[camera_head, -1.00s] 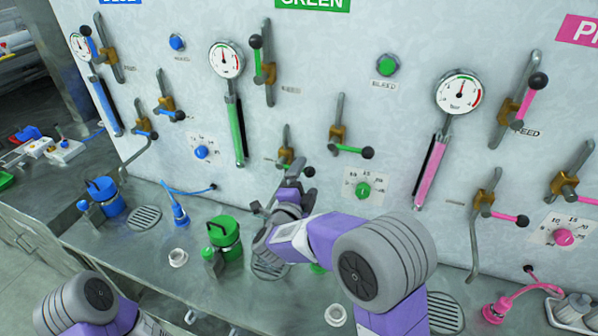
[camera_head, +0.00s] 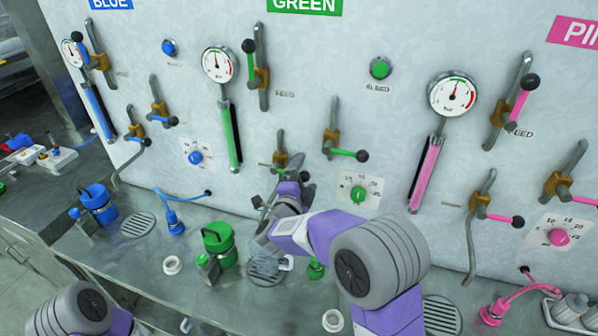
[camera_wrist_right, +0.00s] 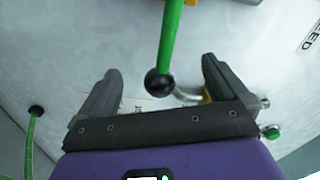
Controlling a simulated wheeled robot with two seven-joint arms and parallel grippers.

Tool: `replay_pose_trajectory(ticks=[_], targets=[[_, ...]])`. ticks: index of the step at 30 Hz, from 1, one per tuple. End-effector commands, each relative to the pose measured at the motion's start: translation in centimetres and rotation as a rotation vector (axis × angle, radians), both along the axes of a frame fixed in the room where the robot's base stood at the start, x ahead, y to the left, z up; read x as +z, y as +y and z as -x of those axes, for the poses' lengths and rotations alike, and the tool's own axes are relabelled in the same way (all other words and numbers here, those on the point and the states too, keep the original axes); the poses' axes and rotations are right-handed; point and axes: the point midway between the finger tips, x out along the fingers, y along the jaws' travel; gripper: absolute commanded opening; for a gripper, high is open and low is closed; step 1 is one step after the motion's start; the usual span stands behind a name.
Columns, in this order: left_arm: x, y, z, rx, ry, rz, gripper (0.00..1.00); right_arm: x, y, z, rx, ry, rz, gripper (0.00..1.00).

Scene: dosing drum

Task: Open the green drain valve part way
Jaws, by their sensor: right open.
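The green drain valve (camera_head: 281,158) is a brass body on a grey pipe low on the green section of the wall panel. My right gripper (camera_head: 290,178) is just below it in the head view and partly hides its handle. In the right wrist view, a green lever (camera_wrist_right: 172,42) with a black ball end (camera_wrist_right: 158,83) lies between the spread fingers of my right gripper (camera_wrist_right: 160,70). The gripper is open, with a gap to the lever on both sides. Only part of my left arm shows at the lower left; its gripper is not visible.
Another green-handled valve (camera_head: 331,142) is close to the right, above a green dial (camera_head: 358,194). A gauge (camera_head: 219,65) and green sight tube (camera_head: 231,132) are to the left. A green canister (camera_head: 220,243) stands on the grey bench beside a floor drain (camera_head: 266,268).

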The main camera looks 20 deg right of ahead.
Motion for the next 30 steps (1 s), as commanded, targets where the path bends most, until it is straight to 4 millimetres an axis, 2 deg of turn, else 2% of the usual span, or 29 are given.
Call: replay_pose_trajectory(ticks=[30], targets=[[1.1, 0.0, 0.0, 0.000, 0.000, 0.000, 0.43, 3.5, 0.6, -0.4, 0.000, -0.002, -0.001, 1.00]])
